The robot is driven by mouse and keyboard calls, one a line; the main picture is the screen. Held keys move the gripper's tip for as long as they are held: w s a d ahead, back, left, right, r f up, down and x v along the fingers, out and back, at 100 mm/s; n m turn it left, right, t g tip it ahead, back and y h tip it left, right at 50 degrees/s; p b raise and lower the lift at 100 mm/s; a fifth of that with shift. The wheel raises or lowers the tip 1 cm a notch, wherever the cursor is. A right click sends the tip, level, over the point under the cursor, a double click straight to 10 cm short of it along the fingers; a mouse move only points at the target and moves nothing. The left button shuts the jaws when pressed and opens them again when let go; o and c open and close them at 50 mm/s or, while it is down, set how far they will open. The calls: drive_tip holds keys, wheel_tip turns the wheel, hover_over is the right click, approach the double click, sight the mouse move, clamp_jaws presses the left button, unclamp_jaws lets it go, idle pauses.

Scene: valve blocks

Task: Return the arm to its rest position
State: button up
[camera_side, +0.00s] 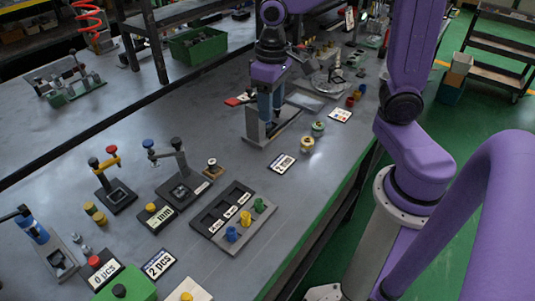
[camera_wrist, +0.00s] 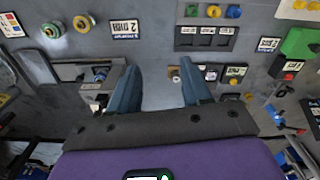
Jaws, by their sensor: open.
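My purple arm reaches over the grey workbench (camera_side: 90,150) from the right in the side view. My gripper (camera_side: 268,108) points down near a grey fixture (camera_side: 283,130) at the far middle of the bench. In the wrist view my gripper (camera_wrist: 158,82) has its two blue-grey fingers wide apart. Nothing shows held between them. The fixture also shows in the wrist view (camera_wrist: 70,72), at the left finger. From the side view I cannot tell the exact gap between the fingertips and the fixture.
A dark tray (camera_side: 210,213) with blue, yellow and green valve pieces stands front centre. Stands with coloured knobs (camera_side: 115,190), a counter (camera_side: 158,214) and a green block (camera_side: 125,284) crowd the left front. Round parts (camera_side: 307,145) and a label card (camera_side: 283,163) lie right of the fixture.

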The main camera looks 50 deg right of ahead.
drive_tip(key=s+a+f+n, duration=0.1)
drive_tip(key=s+n, duration=0.9)
drive_tip(key=s, duration=0.7)
drive_tip(key=shift+s+f+n, duration=0.3)
